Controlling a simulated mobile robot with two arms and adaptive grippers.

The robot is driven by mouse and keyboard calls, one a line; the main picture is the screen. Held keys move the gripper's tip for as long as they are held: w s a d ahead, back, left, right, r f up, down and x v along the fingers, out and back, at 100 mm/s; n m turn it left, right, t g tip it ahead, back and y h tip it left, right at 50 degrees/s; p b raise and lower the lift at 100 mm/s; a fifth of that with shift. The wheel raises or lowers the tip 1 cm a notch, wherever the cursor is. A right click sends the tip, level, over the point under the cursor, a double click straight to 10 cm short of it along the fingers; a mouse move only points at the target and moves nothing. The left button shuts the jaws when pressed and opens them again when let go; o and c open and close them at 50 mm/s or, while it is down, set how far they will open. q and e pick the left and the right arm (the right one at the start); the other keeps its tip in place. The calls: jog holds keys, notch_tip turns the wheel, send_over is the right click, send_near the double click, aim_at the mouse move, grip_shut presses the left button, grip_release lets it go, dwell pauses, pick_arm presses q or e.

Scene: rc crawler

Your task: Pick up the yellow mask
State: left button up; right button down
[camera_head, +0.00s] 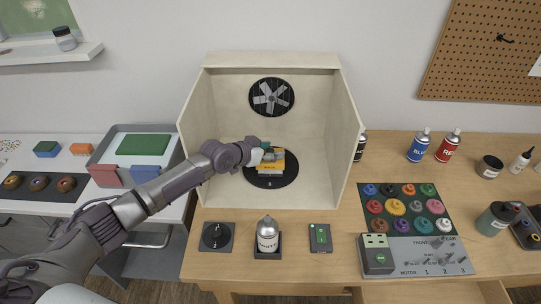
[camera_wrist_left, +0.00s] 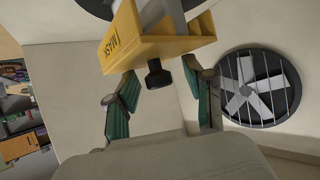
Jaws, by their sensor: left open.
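The yellow mask (camera_head: 283,163) is a box-like yellow piece in the spray booth, over a round black turntable (camera_head: 268,180). In the left wrist view the yellow mask (camera_wrist_left: 165,44) shows large at the top, with "MASK" lettering and a black knob (camera_wrist_left: 158,77) sticking out toward my gripper. My left gripper (camera_head: 266,154) reaches into the booth at the mask. In the left wrist view its green-padded fingers (camera_wrist_left: 158,98) are apart, one on each side of the knob, with gaps between. A grey part shows within the mask. My right gripper is not in view.
The booth's side walls (camera_head: 345,135) and back wall with a fan (camera_head: 271,97) enclose the arm.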

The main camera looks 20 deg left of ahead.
pick_arm(q)
jog(key=shift+s+a, duration=0.1)
jog(key=shift+c, duration=1)
jog(key=c, duration=0.8)
grip_shut()
jog(key=shift+r, duration=0.15)
